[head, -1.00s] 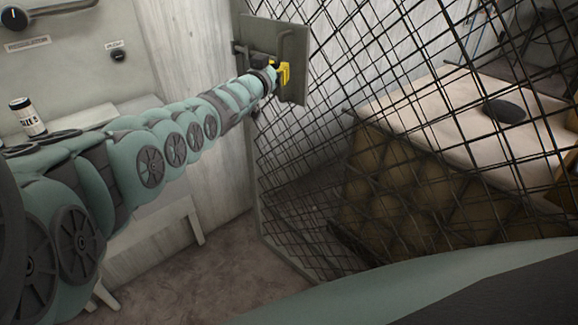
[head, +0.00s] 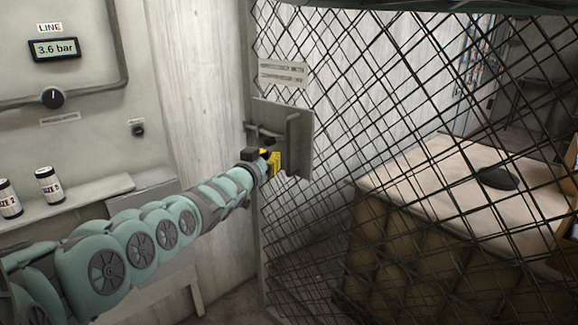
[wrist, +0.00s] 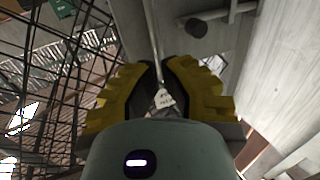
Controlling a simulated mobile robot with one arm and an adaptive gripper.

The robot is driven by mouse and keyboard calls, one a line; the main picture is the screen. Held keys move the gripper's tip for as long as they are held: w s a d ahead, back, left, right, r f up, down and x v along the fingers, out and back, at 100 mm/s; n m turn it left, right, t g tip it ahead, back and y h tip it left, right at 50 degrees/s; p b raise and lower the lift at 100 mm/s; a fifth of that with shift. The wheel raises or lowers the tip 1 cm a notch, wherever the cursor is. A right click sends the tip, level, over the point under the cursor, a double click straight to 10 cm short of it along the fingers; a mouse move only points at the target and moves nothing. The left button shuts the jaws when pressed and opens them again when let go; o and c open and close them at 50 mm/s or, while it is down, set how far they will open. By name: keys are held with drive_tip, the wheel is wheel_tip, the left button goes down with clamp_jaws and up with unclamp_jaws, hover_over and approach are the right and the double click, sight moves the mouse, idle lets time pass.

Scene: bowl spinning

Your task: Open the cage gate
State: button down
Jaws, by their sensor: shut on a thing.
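The cage gate (head: 330,120), a dark wire mesh in a grey frame, stands upright across the middle and right of the head view. A grey metal plate (head: 298,145) with a handle sits on its left edge. My gripper (head: 272,163), with yellow fingers, is at this plate. In the wrist view its fingers (wrist: 163,85) are closed on a thin grey handle bar (wrist: 152,40). A small pale tag (wrist: 165,99) shows between the fingers. The exact contact is partly hidden by the fingers. I cannot tell whether the gate stands ajar.
Behind the mesh is a padded bench or counter with a pale top (head: 430,185) and a dark oval object (head: 490,177) on it. A pale wall post (head: 195,110) stands left of the gate.

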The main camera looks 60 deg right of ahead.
drive_tip(key=a+p, duration=0.2)
drive_tip(key=a, duration=0.4)
drive_tip(key=shift+s+a, duration=0.15)
drive_tip(key=shift+a, duration=0.2)
drive_tip(key=shift+r, duration=0.1)
drive_tip(key=shift+r, duration=0.1)
